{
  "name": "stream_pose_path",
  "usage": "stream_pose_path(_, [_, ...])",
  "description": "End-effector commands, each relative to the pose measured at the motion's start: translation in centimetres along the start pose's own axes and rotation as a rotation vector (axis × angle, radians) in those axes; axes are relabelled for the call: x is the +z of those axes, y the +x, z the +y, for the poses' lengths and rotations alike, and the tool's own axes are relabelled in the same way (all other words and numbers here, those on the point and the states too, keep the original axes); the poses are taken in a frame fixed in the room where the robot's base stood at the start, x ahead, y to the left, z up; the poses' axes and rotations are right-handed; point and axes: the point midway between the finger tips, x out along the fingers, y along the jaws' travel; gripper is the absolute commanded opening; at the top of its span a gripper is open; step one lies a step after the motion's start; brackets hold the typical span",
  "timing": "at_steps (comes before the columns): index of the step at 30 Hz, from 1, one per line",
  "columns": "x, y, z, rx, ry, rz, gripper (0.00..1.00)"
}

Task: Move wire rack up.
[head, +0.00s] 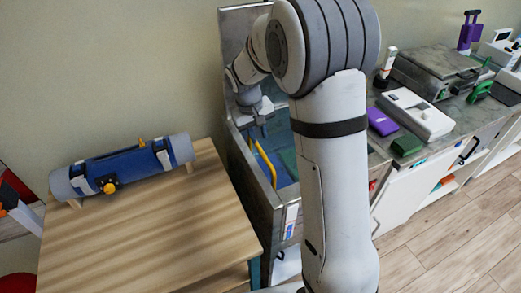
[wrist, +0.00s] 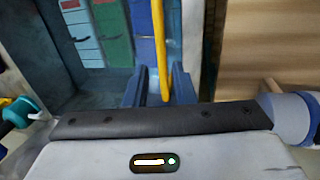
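A yellow bar (head: 264,160) stands out inside a tall grey metal bin (head: 262,203); it may be the handle of the wire rack, whose body I cannot make out. My gripper (head: 258,126) hangs over the bin, near the bar's upper end, partly behind my arm. In the wrist view, the yellow bar (wrist: 160,40) runs down to between the two dark blue fingers of my gripper (wrist: 160,90). The fingers stand apart, with a gap beside the bar. I cannot tell whether either finger touches it.
Blue and green panels (wrist: 114,35) line the inside of the bin. A wooden table (head: 150,225) at left bears a blue-and-grey roll (head: 125,165). At right, a counter holds a white device (head: 415,113), a purple box (head: 382,121) and a green box (head: 407,145).

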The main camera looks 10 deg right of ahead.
Motion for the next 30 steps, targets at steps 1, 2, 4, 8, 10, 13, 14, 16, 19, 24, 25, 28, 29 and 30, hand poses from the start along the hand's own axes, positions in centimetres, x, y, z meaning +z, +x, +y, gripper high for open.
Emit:
stream_pose_path(1, [-0.3, 0.5, -0.1, 0.002, -0.004, -0.003, 0.23])
stream_pose_path(2, [-0.5, 0.7, -0.1, 0.003, -0.005, -0.004, 0.23])
stream_pose_path(4, [-0.5, 1.3, -0.2, 0.004, -0.006, -0.006, 0.23])
stream_pose_path(8, [-0.4, 2.9, -0.2, 0.003, -0.006, -0.009, 0.23])
stream_pose_path(10, [-0.4, 4.1, -0.1, 0.002, -0.006, -0.009, 0.23])
stream_pose_path(13, [-0.4, 5.7, -0.1, 0.003, -0.006, -0.009, 0.23])
stream_pose_path(14, [-0.4, 6.1, -0.1, 0.002, -0.005, -0.009, 0.23])
stream_pose_path(16, [-0.4, 7.0, -0.1, 0.002, -0.005, -0.009, 0.23])
stream_pose_path(19, [-0.4, 7.9, -0.1, 0.002, -0.006, -0.007, 0.23])
stream_pose_path(24, [-0.4, 8.5, -0.1, 0.002, -0.006, -0.005, 0.23])
stream_pose_path(25, [-0.4, 8.5, -0.1, 0.002, -0.006, -0.005, 0.23])
stream_pose_path(28, [-0.4, 8.5, -0.1, 0.002, -0.006, -0.005, 0.23])
stream_pose_path(29, [-0.4, 8.5, -0.1, 0.002, -0.006, -0.005, 0.23])
stream_pose_path(30, [-0.4, 8.5, -0.1, 0.002, -0.006, -0.005, 0.22])
